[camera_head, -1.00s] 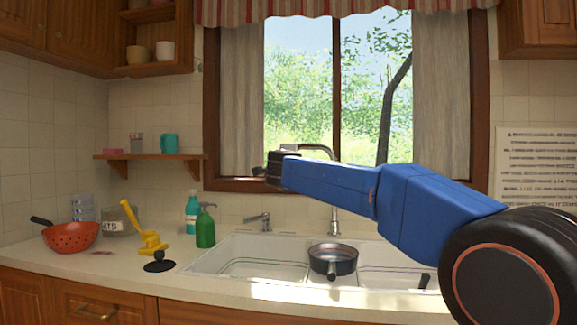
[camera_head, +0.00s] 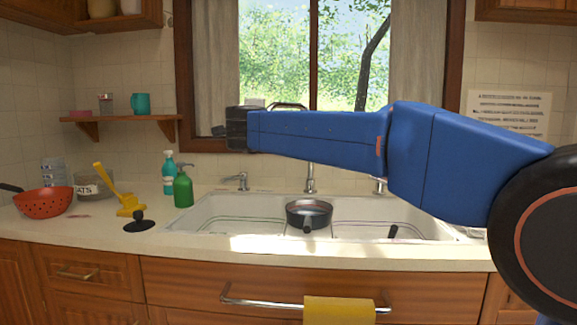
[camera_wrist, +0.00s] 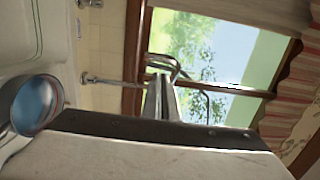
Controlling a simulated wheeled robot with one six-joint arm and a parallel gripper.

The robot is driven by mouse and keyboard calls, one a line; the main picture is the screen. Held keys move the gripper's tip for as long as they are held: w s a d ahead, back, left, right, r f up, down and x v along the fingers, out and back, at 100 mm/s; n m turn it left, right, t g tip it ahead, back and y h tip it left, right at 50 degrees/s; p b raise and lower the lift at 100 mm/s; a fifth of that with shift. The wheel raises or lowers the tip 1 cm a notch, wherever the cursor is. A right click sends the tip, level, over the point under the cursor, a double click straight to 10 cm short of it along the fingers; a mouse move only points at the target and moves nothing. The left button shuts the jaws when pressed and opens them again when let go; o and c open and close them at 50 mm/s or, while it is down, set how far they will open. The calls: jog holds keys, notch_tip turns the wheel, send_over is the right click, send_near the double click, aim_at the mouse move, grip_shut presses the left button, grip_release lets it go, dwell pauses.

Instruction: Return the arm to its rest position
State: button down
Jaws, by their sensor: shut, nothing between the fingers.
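My gripper (camera_head: 228,129) is at the left end of my blue arm, which reaches across the head view from the right, in front of the window. The gripper is shut and empty, and appears above the sink in the picture. In the wrist view the closed fingers (camera_wrist: 162,97) point toward the faucet and window, and that picture is turned on its side.
A white sink (camera_head: 210,215) holds a dark pan (camera_head: 309,213). On the counter to the left are a red colander (camera_head: 43,203), a yellow and black object (camera_head: 129,207) and a green bottle (camera_head: 183,188). A small shelf (camera_head: 120,117) bears a teal mug (camera_head: 141,103).

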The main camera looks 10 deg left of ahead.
jog(key=s+d+f+n+g+y, duration=0.1)
jog(key=s+d+n+y, duration=0.3)
jog(key=d, duration=0.3)
jog(key=s+d+f+n+y, duration=0.1)
jog(key=s+d+n+y, duration=0.15)
jog(key=d+n, duration=0.45)
jog(key=s+d+f+n+g+h, duration=0.2)
jog(key=s+d+f+g, duration=0.2)
jog(key=s+d+f, duration=0.6)
jog(key=s+d+f+n+g+h, duration=0.2)
jog(key=s+d+f+g+h, duration=0.1)
jog(key=s+d+f, duration=0.8)
jog(key=s+d+f+n+g+h, duration=0.2)
jog(key=s+d+f+g, duration=0.3)
jog(key=s+d+f, duration=0.5)
jog(key=s+f+h, duration=0.1)
jog(key=s+f, duration=0.7)
jog(key=f, duration=0.4)
jog(key=shift+s+d, duration=0.25)
jog(key=shift+d, duration=0.15)
